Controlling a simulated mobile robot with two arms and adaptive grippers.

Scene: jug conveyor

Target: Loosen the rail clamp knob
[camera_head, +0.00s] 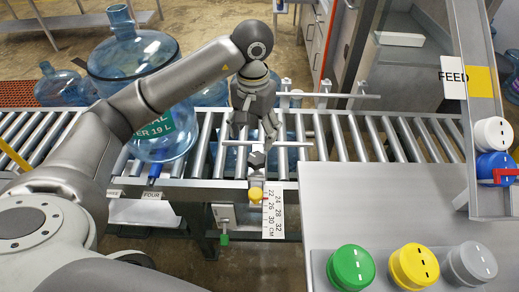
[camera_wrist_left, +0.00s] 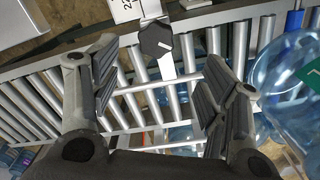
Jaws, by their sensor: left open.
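The dark rail clamp knob (camera_head: 257,160) sits at the near edge of the roller conveyor, on a bracket by a light guide rail (camera_head: 295,144). In the left wrist view the knob (camera_wrist_left: 156,40) is black and lobed with a white pointer line. My left gripper (camera_head: 255,132) points down over the conveyor, just beyond the knob in the head view. Its fingers (camera_wrist_left: 158,58) are spread apart in the wrist view, with the knob framed between and beyond the tips. The fingers hold nothing, and I see no contact with the knob. My right gripper is not in view.
A large blue water jug (camera_head: 135,62) stands on the conveyor to the left, close to my left arm. A yellow knob (camera_head: 255,194) and a centimetre scale (camera_head: 272,213) lie nearer. Green, yellow and grey caps sit on the grey table (camera_head: 385,205) at right.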

